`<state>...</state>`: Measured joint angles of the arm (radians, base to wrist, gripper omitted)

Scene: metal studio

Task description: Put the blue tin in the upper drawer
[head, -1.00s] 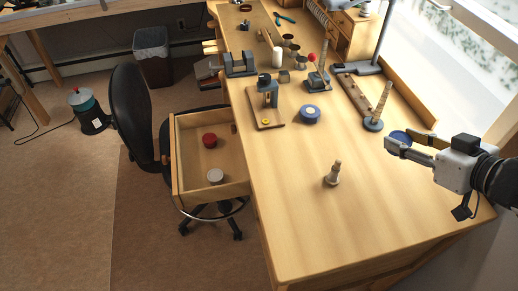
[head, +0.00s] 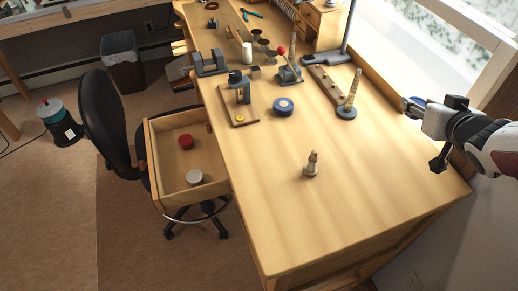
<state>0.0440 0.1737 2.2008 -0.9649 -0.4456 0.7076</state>
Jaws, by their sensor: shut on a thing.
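My gripper (head: 413,105) is at the right, above the bench's right edge by the window. It is shut on the blue tin (head: 419,101), which shows only as a small blue patch partly hidden by the fingers. An open wooden drawer (head: 160,190) sticks out from the left side of the bench, far to the left of my gripper. A red tin (head: 186,142) and a pale grey tin (head: 194,176) lie inside it, with bare floor between and around them.
On the bench (head: 275,215) stand a small turned wooden piece (head: 311,165), a blue roll-like disc (head: 283,107), a board with a grey device (head: 240,105) and a stand with a leaning rod (head: 350,95). A black chair (head: 103,120) stands beside the drawer. The bench's near part is mostly clear.

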